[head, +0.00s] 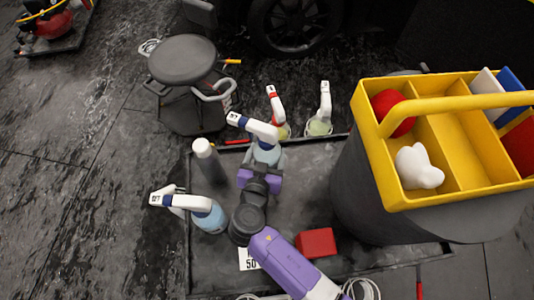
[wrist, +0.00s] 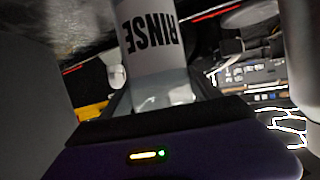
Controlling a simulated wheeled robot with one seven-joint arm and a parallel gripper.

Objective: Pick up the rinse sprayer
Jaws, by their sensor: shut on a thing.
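The rinse sprayer (head: 267,152) has a pale blue bottle and a white head with a dark blue trigger part. In the wrist view its white label, printed RINSE (wrist: 150,40), shows upside down between my fingers. My gripper (head: 262,172) is shut on this bottle, which stands about upright. The gripper hides the lower part of the bottle, so I cannot tell whether its base touches the dark mat (head: 370,262).
A similar blue sprayer (head: 208,215) and a grey white-capped bottle (head: 209,162) stand to the left. A yellow caddy (head: 440,195) on a dark drum blocks the right. A red block (head: 316,242) lies nearer.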

